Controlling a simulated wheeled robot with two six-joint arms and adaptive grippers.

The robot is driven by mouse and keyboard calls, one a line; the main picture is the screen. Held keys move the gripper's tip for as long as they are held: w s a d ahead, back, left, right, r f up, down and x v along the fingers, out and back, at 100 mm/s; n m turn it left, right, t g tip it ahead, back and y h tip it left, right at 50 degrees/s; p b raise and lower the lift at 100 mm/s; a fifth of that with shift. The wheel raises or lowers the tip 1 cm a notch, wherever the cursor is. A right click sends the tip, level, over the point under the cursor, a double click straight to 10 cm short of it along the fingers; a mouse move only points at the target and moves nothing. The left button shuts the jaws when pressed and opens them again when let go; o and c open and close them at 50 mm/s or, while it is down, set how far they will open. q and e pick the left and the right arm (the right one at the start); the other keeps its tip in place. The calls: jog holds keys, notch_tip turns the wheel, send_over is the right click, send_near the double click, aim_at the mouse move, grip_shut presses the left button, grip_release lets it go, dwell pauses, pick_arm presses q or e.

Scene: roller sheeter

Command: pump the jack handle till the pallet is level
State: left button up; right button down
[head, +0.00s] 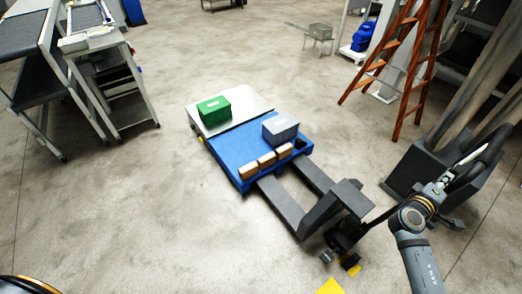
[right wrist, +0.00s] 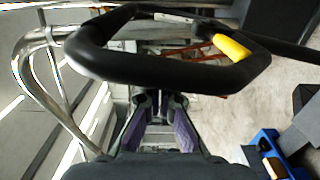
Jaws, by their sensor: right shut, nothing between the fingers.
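The jack (head: 310,215) stands on the floor with its dark forks under the blue pallet (head: 232,150). Its black loop handle (head: 488,148) is at the right. It fills the upper part of the right wrist view (right wrist: 150,68), with a yellow lever (right wrist: 232,47) on it. My right gripper (head: 447,180) is beside the loop. My left gripper is out of view.
The pallet carries a grey box (head: 280,127) and several brown boxes (head: 266,160). A green box (head: 213,110) stands on a metal plate (head: 254,105) beside it. A wooden ladder (head: 405,50) and dark stand (head: 425,165) are at the right. Floor left of the pallet is clear.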

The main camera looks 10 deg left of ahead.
jog(key=shift+s+d, duration=0.45)
jog(key=shift+w+a, duration=0.15)
jog(key=shift+a, duration=0.05)
jog(key=s+d, duration=0.2)
jog(key=s+d+f+p, duration=0.1)
jog(key=s+d, duration=0.1)
jog(key=shift+s, duration=0.15)
jog(key=shift+p, duration=0.3)
jog(key=s+d, duration=0.2)
jog(key=s+d+f+p, duration=0.1)
jog(key=s+d, duration=0.1)
jog(key=shift+s+f+p, duration=0.1)
jog(key=shift+s+p, duration=0.05)
jog(key=shift+p, duration=0.15)
jog(key=shift+a, duration=0.1)
